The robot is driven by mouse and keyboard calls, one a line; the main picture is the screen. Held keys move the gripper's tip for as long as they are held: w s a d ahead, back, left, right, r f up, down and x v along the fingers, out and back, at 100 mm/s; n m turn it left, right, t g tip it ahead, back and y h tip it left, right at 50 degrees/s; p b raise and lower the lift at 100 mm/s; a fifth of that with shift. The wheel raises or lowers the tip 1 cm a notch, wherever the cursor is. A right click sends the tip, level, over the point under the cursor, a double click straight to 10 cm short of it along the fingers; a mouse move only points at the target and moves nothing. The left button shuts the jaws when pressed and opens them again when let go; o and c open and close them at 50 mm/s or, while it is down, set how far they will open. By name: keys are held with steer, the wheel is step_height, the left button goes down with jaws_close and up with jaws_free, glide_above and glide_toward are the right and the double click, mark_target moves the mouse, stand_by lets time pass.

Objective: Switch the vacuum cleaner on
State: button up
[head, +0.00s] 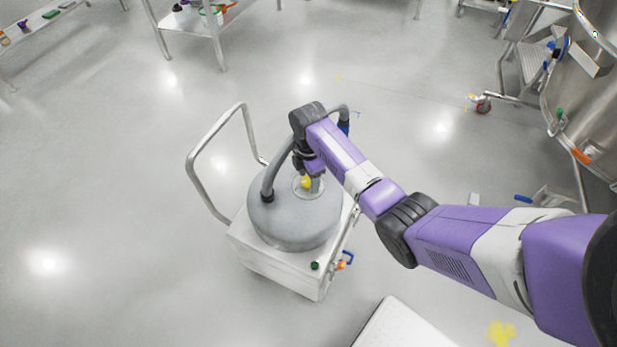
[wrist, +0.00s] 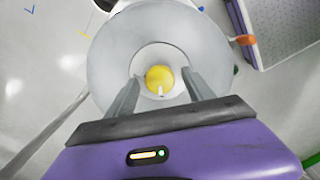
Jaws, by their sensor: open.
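The vacuum cleaner (head: 285,225) has a grey domed top on a white wheeled box, with a bent metal push handle and a grey hose. A round yellow knob (wrist: 159,79) with a small white mark at its lower edge sits on a pale disc at the middle of the dome. The knob also shows in the head view (head: 306,182), partly hidden by my gripper. My gripper (wrist: 161,77) points down over the dome. Its fingers are open, one on each side of the knob, with visible gaps. I cannot tell how high the fingertips are above the disc.
The hose (head: 268,180) rises beside my gripper on its left. The push handle (head: 196,165) stands at the cart's left. A green button (head: 315,265) is on the box's front corner. A steel vessel (head: 590,100) stands at the right. The floor at left is clear.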

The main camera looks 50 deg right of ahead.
jaws_close()
steer(key=m+p, duration=0.2)
steer(key=m, duration=0.1)
steer(key=shift+a+r+m, duration=0.1)
steer(key=shift+m, duration=0.3)
steer(key=m+p, duration=0.2)
steer(key=m, duration=0.2)
steer(key=shift+m, duration=0.3)
steer(key=m+p, duration=0.1)
steer(key=m, duration=0.3)
steer(key=shift+m, duration=0.3)
steer(key=shift+m+p, duration=0.5)
steer(key=shift+m, duration=2)
